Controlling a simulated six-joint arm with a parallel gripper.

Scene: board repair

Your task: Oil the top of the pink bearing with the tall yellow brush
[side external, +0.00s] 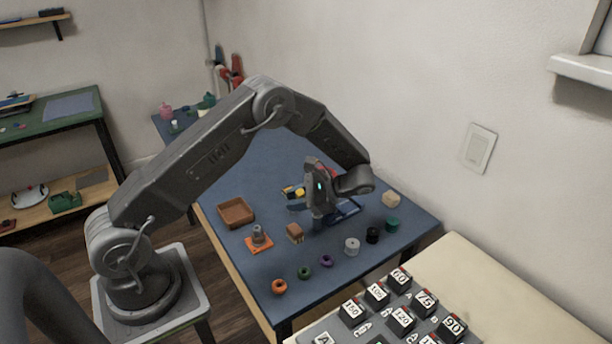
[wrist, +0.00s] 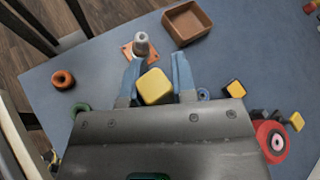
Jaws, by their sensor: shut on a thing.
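My gripper (wrist: 156,78) is shut on a yellow square-ended piece (wrist: 155,87), which I take for the tall yellow brush. It is seen end-on, so its length and bristles are hidden. In the side view my gripper (side external: 318,218) hangs over the middle of the blue table, and the held piece is not clear there. A red disc with a pink ring (wrist: 277,141), apparently the pink bearing, lies at the lower right of the wrist view. In the side view only a bit of red (side external: 327,173) shows behind my gripper. The bearing is apart from the jaws.
Two other yellow-and-black pieces (wrist: 236,89) (wrist: 297,121) are near the red disc. Rings and small cylinders (side external: 352,246) line the front.

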